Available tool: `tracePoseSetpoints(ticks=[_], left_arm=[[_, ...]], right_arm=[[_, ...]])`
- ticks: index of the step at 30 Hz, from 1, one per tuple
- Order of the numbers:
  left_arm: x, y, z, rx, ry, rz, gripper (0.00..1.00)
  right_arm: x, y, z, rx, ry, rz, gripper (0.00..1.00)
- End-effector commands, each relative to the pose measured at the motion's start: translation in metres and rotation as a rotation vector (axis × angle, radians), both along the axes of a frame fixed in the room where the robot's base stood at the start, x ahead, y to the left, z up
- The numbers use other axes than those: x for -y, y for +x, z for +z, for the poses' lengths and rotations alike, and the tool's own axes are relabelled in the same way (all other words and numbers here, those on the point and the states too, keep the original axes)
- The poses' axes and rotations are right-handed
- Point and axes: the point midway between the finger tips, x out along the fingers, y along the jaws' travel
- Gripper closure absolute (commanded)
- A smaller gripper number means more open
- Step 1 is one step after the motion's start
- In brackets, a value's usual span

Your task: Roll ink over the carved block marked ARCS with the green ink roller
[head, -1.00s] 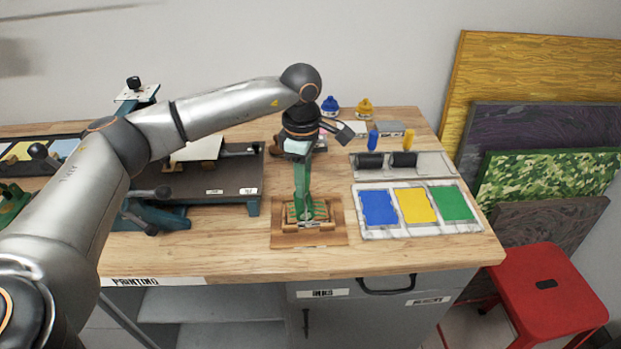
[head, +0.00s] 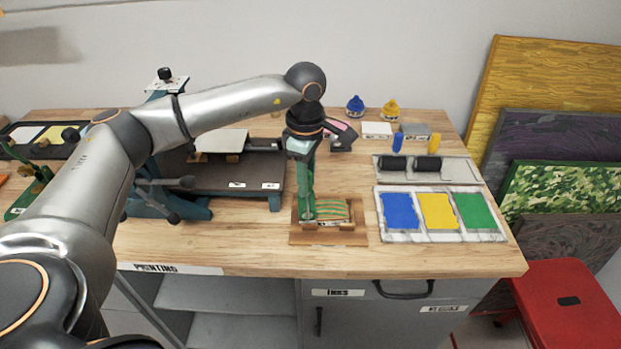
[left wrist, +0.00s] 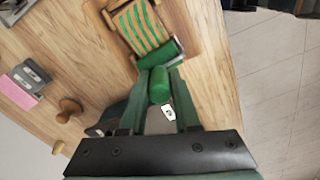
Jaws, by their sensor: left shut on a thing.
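The carved block (head: 338,209), tan with curved green stripes, lies in a wooden holder (head: 340,238) near the table's front; I cannot read its mark. It also shows in the left wrist view (left wrist: 138,24), striped green over much of its face. My left gripper (head: 307,208) points down at the block's left end. In the left wrist view my left gripper (left wrist: 156,98) is shut on the green handle of the ink roller (left wrist: 159,86). The roller's green drum lies across one end of the block; whether it touches is unclear. My right gripper is not in view.
To the right are a tray of blue, yellow and green ink slabs (head: 375,228) and a rack with two black rollers (head: 455,172). A dark press bed (head: 225,178) stands left. A red stool (head: 565,290) stands beyond the table's right edge.

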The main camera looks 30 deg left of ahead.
Motion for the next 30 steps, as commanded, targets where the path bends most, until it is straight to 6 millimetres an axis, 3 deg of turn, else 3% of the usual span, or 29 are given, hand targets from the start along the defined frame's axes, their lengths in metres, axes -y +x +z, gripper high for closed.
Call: tracePoseSetpoints(ticks=[8, 30], left_arm=[[0.0, 0.0, 0.007, 0.0, -0.001, -0.001, 1.0], [0.001, 0.001, 0.068, 0.001, -0.002, -0.001, 1.0]], right_arm=[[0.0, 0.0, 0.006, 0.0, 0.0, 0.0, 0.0], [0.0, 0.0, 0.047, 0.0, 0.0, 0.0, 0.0]])
